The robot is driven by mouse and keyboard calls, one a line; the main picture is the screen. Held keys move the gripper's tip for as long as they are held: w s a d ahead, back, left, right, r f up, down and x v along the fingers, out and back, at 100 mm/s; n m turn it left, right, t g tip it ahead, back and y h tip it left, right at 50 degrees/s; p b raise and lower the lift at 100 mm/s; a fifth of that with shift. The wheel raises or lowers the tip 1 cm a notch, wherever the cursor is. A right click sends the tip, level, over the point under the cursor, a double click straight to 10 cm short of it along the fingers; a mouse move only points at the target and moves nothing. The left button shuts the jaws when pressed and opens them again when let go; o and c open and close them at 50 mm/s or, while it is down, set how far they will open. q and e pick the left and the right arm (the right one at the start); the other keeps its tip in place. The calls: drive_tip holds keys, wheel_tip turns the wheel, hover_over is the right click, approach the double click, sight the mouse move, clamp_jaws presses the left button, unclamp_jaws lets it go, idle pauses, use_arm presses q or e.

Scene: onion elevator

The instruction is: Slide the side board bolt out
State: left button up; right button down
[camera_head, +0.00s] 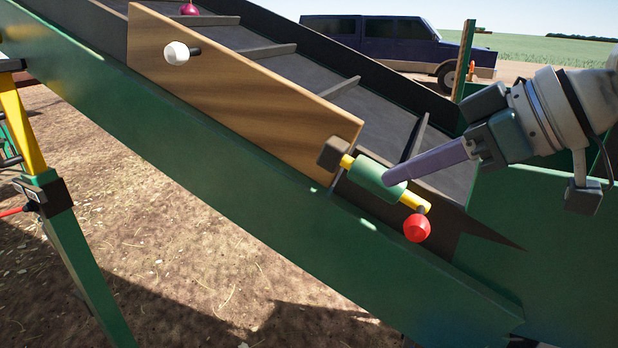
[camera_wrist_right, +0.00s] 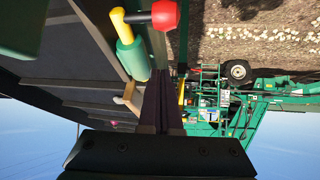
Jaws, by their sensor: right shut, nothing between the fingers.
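The side board (camera_head: 240,85) is a wooden plank on the green side rail of the conveyor, with a white knob (camera_head: 177,53) near its upper left. The bolt is a yellow rod (camera_head: 413,201) running through a green sleeve (camera_head: 377,178), with a red knob (camera_head: 417,228) at its lower end. Its upper end meets a dark block (camera_head: 333,153) at the board's lower corner. My right gripper (camera_head: 388,180) is shut and empty, its fingertips close beside the sleeve; contact cannot be told. In the right wrist view the red knob (camera_wrist_right: 166,14) and sleeve (camera_wrist_right: 133,60) show above the fingers. My left gripper is not in view.
The conveyor belt (camera_head: 310,75) with crossbars slopes down behind the board, with a red onion (camera_head: 189,8) near its top. A green panel (camera_head: 560,240) stands at the right. A yellow and green post (camera_head: 60,220) stands at the left. Open ground lies below the rail.

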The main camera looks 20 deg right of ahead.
sight(415, 216)
drive_tip(key=shift+s+d+f+p, duration=0.15)
drive_tip(key=shift+s+f+p, duration=0.1)
drive_tip(key=shift+f+p, duration=0.3)
drive_tip(key=shift+s+d+f+p, duration=0.1)
drive_tip(key=shift+s+f+p, duration=0.1)
drive_tip(key=shift+f+p, duration=0.35)
drive_tip(key=shift+s+d+f+p, duration=0.15)
drive_tip(key=shift+s+f+p, duration=0.15)
drive_tip(key=shift+f, duration=0.45)
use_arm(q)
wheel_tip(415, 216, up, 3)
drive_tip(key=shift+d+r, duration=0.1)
